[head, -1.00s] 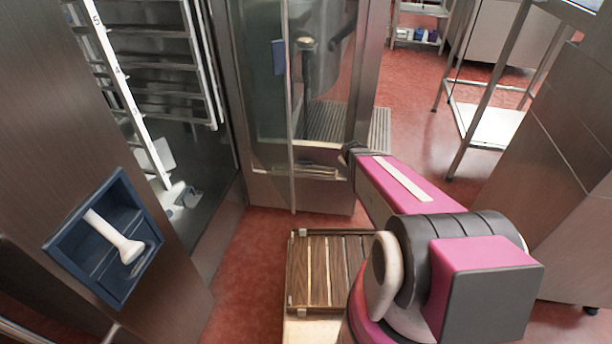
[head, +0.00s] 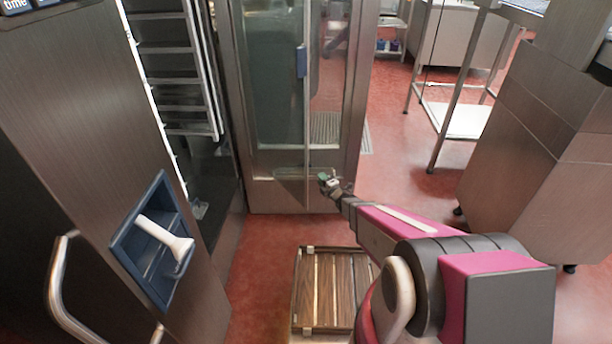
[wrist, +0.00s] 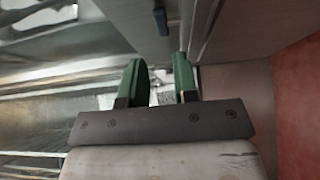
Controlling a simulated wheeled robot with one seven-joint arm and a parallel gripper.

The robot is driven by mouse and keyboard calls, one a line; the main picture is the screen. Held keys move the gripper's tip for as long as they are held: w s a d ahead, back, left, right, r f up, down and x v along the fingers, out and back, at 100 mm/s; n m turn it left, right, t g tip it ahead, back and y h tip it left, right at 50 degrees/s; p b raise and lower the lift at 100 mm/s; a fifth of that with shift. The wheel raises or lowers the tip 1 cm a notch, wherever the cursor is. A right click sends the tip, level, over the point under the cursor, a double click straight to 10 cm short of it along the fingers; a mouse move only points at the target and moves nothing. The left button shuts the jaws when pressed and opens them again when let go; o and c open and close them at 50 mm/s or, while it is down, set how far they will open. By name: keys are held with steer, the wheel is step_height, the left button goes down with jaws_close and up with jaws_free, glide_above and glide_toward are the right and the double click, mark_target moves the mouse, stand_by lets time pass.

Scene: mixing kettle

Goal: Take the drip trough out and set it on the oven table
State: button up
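My gripper (head: 328,182) is at the foot of the open oven door (head: 284,100), at the end of my pink arm. In the wrist view, its two green fingers (wrist: 159,85) stand apart, with nothing clearly held between them. A pale, blurred patch shows beyond the gap. A shallow grey ledge (head: 288,175) runs along the door's bottom, just left of my gripper. It may be the drip trough, but I cannot tell for sure. I cannot surely identify the oven table; a steel-framed table (head: 462,122) stands at the right.
The oven cavity with its racks (head: 178,80) is open at the left. A blue recess with a white hand shower (head: 165,240) is on the front panel. A slatted wooden top (head: 325,290) lies low in front. Red floor (head: 400,160) is clear between door and table.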

mark_target(312, 168)
steer(key=x, duration=1)
steer(key=shift+w+d, duration=0.3)
steer(key=shift+w, duration=0.05)
jaws_close()
